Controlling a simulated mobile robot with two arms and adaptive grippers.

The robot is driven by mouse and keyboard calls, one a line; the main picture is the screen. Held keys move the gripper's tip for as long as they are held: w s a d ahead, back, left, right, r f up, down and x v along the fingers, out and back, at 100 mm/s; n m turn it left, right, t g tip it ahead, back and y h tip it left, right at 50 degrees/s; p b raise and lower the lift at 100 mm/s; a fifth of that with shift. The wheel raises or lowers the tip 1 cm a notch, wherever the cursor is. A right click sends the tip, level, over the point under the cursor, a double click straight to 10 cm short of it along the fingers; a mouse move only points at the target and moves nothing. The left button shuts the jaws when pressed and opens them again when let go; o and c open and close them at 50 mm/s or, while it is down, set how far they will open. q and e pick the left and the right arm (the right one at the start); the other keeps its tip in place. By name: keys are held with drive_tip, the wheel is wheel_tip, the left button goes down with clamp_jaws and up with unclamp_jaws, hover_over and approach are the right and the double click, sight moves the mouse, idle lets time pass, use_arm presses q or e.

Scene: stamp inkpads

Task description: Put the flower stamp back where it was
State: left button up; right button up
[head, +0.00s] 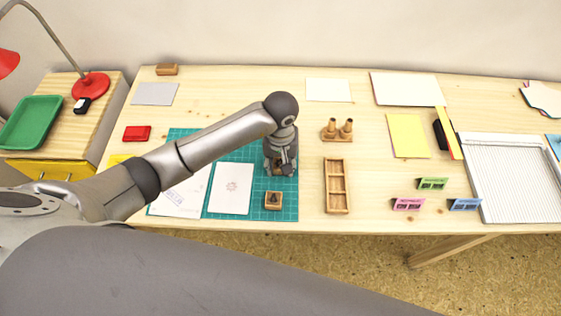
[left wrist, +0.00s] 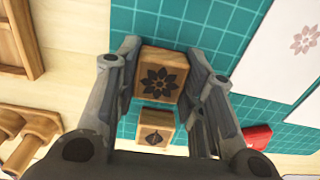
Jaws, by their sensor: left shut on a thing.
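My left gripper (head: 281,168) is over the teal cutting mat (head: 252,165), pointing down. In the left wrist view its fingers (left wrist: 164,62) are shut on the flower stamp (left wrist: 160,78), a wooden block with a dark flower mark. In the head view the gripper mostly hides that stamp. A second wooden stamp with a leaf-like mark (left wrist: 156,128) shows just below it in the left wrist view. A wooden block with a dark mark (head: 273,201) sits on the mat's near edge in the head view. My right gripper is not in view.
A compartmented wooden tray (head: 337,208) lies right of the mat, with a two-peg wooden holder (head: 338,134) behind it. A paper with a pink flower print (head: 232,203) lies on the mat. A red inkpad (head: 137,133) lies left. Bare table surrounds the tray.

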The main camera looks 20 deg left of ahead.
use_arm(q)
drive_tip(key=o, duration=0.9)
drive_tip(key=shift+f, duration=0.1)
drive_tip(key=shift+c, duration=0.2)
drive_tip(key=shift+r, duration=0.3)
wheel_tip(320, 180, up, 12)
drive_tip(key=b, duration=0.2)
drive_tip(key=shift+f, duration=0.15)
